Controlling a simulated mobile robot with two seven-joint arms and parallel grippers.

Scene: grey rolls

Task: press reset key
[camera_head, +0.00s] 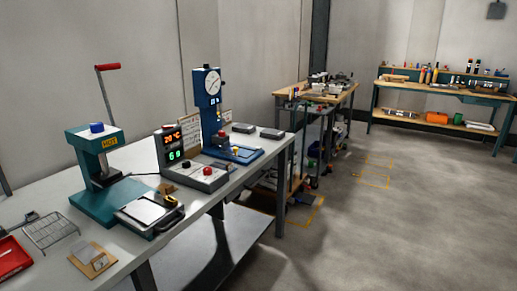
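A grey control box (178,148) stands on the grey workbench (210,208). Its dark display (173,145) shows orange and green digits, roughly 20 °C over 60. A black knob (186,165) and a small red button (207,171) sit on its low sloped front. Behind it to the right stands a blue gauge press (208,100) with a round white dial and a small red-and-yellow knob (236,152) on its base. No label reading reset can be made out, so I cannot tell which key it is. Neither of my grippers is in view.
A teal press marked HOT (92,150) with a red-tipped lever stands left of the control box. A wire rack (50,231), red tray (12,257) and cardboard piece (93,260) lie at the front left. Open floor (400,230) lies right of the bench.

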